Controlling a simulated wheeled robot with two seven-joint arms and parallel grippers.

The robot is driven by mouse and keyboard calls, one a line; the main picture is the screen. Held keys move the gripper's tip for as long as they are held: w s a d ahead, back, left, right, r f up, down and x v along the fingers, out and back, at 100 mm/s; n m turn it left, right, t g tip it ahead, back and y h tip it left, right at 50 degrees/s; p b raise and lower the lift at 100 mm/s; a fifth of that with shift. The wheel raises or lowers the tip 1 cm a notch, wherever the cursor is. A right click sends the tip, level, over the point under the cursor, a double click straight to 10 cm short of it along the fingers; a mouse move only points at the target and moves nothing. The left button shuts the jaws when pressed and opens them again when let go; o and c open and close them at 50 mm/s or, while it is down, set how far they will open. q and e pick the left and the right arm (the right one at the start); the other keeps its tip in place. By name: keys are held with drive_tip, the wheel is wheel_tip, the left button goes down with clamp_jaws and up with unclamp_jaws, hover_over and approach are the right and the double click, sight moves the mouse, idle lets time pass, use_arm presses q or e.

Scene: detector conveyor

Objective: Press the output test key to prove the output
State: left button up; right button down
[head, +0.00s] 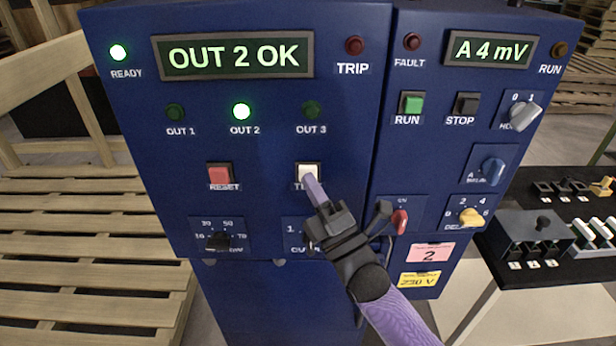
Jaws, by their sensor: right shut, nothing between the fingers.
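A blue control cabinet (270,200) fills the middle of the head view. Its left display (234,56) reads "OUT 2 OK". The white test key (307,170) sits on the panel above a partly covered label that starts with "T". My right gripper (312,182) is shut and empty, with its fingertips at the lower edge of the white key; I cannot tell whether the key is pressed in. The OUT 2 lamp (241,111) is lit green. The OUT 1 lamp (175,112) and OUT 3 lamp (311,110) are dark. My left gripper is not in view.
The red RESET key (219,175) is left of the white key. The READY lamp (118,52) is lit; the TRIP lamp (354,45) is dark red. The right display (490,49) reads "A 4 mV". A red-handled switch (400,222) is close to my right gripper. Wooden pallets (70,250) stand left.

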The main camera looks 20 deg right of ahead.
drive_tip(key=shift+s, duration=0.15)
drive_tip(key=shift+s+a+p, duration=0.2)
drive_tip(key=shift+s+p, duration=0.45)
drive_tip(key=shift+s, duration=0.05)
drive_tip(key=s+p, duration=0.1)
drive_tip(key=s, duration=0.1)
drive_tip(key=s+a+p, duration=0.1)
drive_tip(key=s, duration=0.2)
drive_tip(key=shift+a+p, duration=0.2)
drive_tip(key=shift+p, duration=0.15)
drive_tip(key=shift+w, duration=0.1)
idle(0.4)
